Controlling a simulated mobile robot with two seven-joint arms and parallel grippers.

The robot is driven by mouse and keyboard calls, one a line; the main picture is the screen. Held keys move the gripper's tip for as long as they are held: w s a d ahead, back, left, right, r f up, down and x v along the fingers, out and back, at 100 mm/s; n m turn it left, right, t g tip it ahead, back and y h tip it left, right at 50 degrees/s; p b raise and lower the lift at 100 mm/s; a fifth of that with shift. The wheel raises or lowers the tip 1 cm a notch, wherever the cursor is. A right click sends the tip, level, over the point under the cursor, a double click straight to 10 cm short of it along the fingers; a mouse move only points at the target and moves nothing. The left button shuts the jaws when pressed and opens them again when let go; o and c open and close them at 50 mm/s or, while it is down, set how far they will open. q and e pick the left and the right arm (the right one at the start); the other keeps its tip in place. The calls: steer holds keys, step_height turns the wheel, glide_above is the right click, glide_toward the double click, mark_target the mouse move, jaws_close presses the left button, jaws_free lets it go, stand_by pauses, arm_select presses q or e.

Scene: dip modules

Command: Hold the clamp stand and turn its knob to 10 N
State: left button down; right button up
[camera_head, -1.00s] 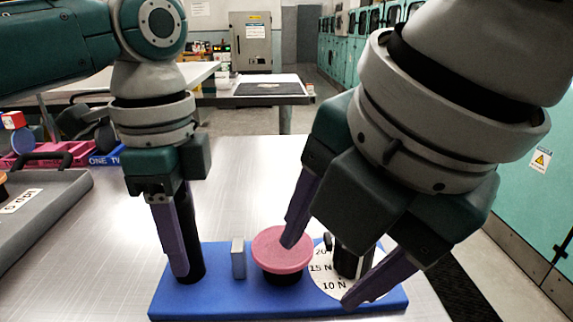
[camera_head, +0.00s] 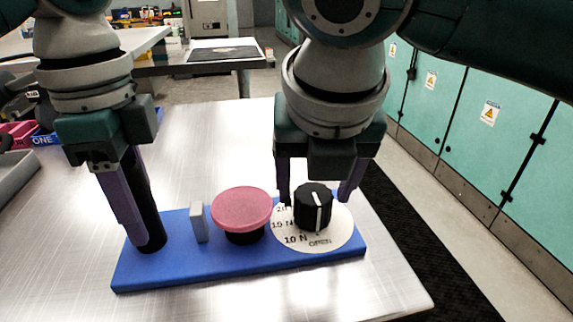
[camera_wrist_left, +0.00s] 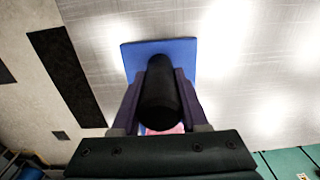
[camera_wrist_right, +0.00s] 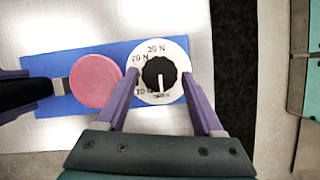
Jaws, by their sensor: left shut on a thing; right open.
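The clamp stand has a blue base (camera_head: 190,269) on the metal table. A black upright handle (camera_head: 150,215) stands at its left end. My left gripper (camera_head: 137,230) is shut on this handle; the left wrist view shows the black post (camera_wrist_left: 160,95) between its fingers. A black knob (camera_head: 313,206) with a white pointer line sits on a white dial (camera_head: 340,238) at the right end. In the right wrist view the knob (camera_wrist_right: 160,74) has its line toward the OPEN mark. My right gripper (camera_head: 318,196) is open, its fingers around the knob's sides, apart from it.
A pink round pad (camera_head: 242,207) on a black stem and a small grey block (camera_head: 199,222) stand on the base between handle and knob. A grey tray (camera_head: 15,172) lies at the left. Teal cabinets (camera_head: 470,120) stand beyond the table's right edge.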

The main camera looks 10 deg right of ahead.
steer(key=shift+x, duration=1.3)
steer(key=c, duration=1.1)
steer(key=shift+a, duration=0.1)
steer(key=m, duration=0.2)
steer(key=m+g+h, duration=0.1)
steer(key=m, duration=0.1)
steer(key=shift+m+h, duration=0.3)
steer(key=m+g+h, duration=0.1)
steer(key=m, duration=0.3)
steer(key=shift+r, duration=0.1)
